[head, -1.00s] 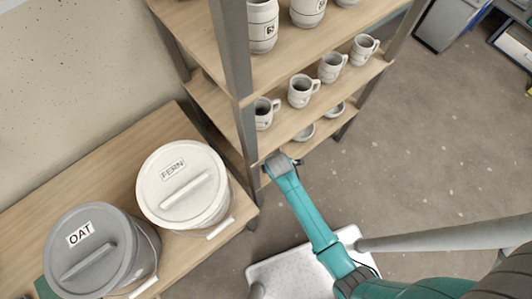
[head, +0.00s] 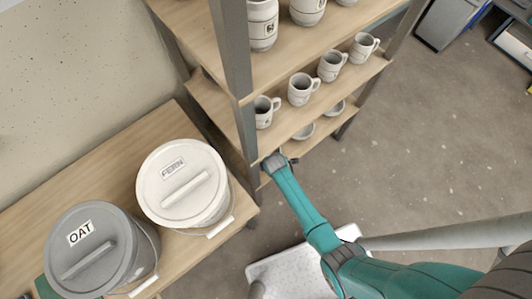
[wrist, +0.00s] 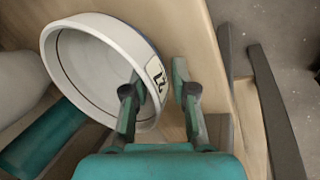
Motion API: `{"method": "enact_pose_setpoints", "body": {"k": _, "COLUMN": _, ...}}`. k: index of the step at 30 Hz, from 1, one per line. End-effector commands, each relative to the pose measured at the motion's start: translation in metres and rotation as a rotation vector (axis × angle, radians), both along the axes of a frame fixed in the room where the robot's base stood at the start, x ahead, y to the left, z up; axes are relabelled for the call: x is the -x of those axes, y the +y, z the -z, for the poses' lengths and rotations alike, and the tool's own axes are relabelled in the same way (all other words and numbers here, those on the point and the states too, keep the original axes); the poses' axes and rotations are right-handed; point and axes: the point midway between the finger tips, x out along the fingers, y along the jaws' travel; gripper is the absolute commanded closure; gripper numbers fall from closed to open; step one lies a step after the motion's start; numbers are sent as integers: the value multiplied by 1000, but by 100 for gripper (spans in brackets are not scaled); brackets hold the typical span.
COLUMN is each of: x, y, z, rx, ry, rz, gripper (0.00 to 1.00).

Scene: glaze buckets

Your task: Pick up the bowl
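In the head view, my wrist reaches in at the lower shelf; the fingers and this bowl are hidden there by the shelf and arm.
Two small bowls (head: 304,132) (head: 336,108) sit on the lower shelf, below a row of mugs (head: 302,88). A grey shelf post (head: 232,50) stands close to my arm. Lidded buckets marked FERN (head: 184,185) and OAT (head: 92,255) stand on the bench at left. Floor at right is open.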

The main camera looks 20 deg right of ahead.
Motion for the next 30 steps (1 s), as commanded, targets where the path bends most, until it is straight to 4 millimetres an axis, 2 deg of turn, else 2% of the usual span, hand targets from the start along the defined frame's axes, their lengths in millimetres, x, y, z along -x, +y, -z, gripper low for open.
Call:
{"method": "enact_pose_setpoints", "body": {"k": 5, "x": 0, "y": 0, "z": 0, "rx": 0, "ry": 0, "rz": 0, "gripper": 74}}
{"method": "enact_pose_setpoints", "body": {"k": 6, "x": 0, "y": 0, "z": 0, "rx": 0, "ry": 0, "rz": 0, "gripper": 76}}
{"method": "enact_pose_setpoints", "body": {"k": 9, "x": 0, "y": 0, "z": 0, "rx": 0, "ry": 0, "rz": 0, "gripper": 100}}
{"method": "enact_pose_setpoints", "body": {"k": 23, "x": 1, "y": 0, "z": -1, "rx": 1, "ry": 2, "rz": 0, "gripper": 100}}
{"method": "enact_pose_setpoints", "body": {"k": 30, "x": 0, "y": 0, "z": -19, "rx": 0, "ry": -1, "rz": 0, "gripper": 100}}
